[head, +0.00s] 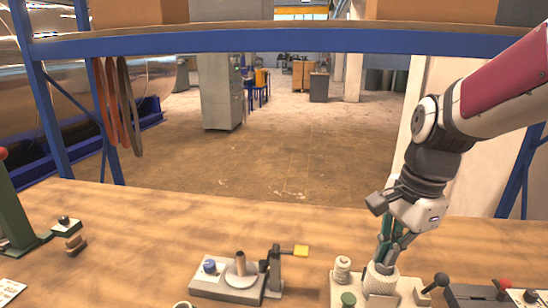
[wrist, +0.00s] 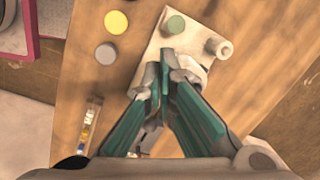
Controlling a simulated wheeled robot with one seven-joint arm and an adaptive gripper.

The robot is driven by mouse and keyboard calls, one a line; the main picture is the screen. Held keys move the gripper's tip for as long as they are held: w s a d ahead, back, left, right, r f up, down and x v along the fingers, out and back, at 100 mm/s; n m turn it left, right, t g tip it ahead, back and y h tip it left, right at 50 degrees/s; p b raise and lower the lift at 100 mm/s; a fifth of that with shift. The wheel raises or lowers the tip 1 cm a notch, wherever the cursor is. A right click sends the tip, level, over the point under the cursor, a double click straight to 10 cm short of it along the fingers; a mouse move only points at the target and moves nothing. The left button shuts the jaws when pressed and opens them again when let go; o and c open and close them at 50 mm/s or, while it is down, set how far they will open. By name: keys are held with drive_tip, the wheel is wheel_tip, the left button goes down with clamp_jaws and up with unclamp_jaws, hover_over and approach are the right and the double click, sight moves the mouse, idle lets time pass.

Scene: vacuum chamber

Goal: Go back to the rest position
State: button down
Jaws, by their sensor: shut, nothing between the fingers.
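My gripper (head: 383,262) points down at the right of the workbench in the head view. Its tips are just above or at a white knurled cylinder (head: 380,281) on a pale base plate; I cannot tell whether they touch it. In the wrist view my gripper (wrist: 167,62) has its green-sided fingers together at the tips, with nothing held. The fingers hide part of the base plate (wrist: 152,55) there. My arm reaches in from the upper right of the head view.
The wooden bench (head: 150,225) carries a fixture with a copper-coloured post (head: 240,264), a white spool (head: 342,268), a green knob (head: 348,298) and a black-knobbed lever (head: 436,284). A blue shelf beam (head: 260,41) crosses above. The bench's back middle is clear.

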drive_tip(key=s+a+r+n+t+h, duration=0.1)
drive_tip(key=s+a+r+n+t, duration=0.1)
drive_tip(key=s+n, duration=1.2)
drive_tip(key=shift+s+r+n+t, duration=0.15)
drive_tip(key=shift+r+n+t, duration=0.55)
drive_tip(key=shift+r, duration=0.5)
idle(0.5)
